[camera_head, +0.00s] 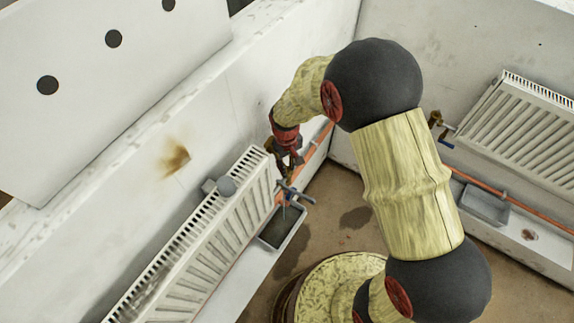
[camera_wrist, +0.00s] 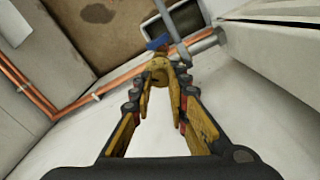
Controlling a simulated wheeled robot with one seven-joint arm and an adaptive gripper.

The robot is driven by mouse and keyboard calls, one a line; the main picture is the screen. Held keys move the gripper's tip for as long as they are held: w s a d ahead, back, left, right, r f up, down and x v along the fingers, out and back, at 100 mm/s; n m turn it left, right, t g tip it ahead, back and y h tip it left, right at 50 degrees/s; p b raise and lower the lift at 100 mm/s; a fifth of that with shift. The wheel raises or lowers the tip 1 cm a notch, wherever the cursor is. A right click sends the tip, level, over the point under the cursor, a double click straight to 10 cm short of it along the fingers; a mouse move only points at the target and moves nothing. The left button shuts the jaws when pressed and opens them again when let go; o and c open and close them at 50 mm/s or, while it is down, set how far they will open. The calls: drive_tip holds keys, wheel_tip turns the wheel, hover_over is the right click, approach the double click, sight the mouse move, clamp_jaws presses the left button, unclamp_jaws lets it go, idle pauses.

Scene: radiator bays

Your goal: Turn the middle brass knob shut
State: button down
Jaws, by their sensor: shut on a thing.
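The middle brass knob (camera_wrist: 159,63) shows in the wrist view, at the end of the radiator's pipework, between my fingertips. My gripper (camera_wrist: 165,80) has its yellow, worn fingers drawn together at the tips and shut on the knob. In the head view my gripper (camera_head: 289,162) is at the right end of the near white radiator (camera_head: 215,235), and it hides most of the knob there. How far the knob is turned cannot be told.
A grey valve with a blue part (camera_head: 292,192) sits just below my gripper, over a grey tray (camera_head: 283,228). Copper pipes (camera_wrist: 35,95) run along the wall. Another radiator (camera_head: 520,130), with its own brass knob (camera_head: 436,118), is at the right. A brown stain (camera_head: 174,158) marks the wall.

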drive_tip(key=m, duration=0.5)
drive_tip(key=shift+m, duration=0.3)
drive_tip(key=m, duration=0.5)
drive_tip(key=shift+p, duration=0.3)
drive_tip(key=shift+m, duration=0.3)
drive_tip(key=c, duration=1.7)
unclamp_jaws()
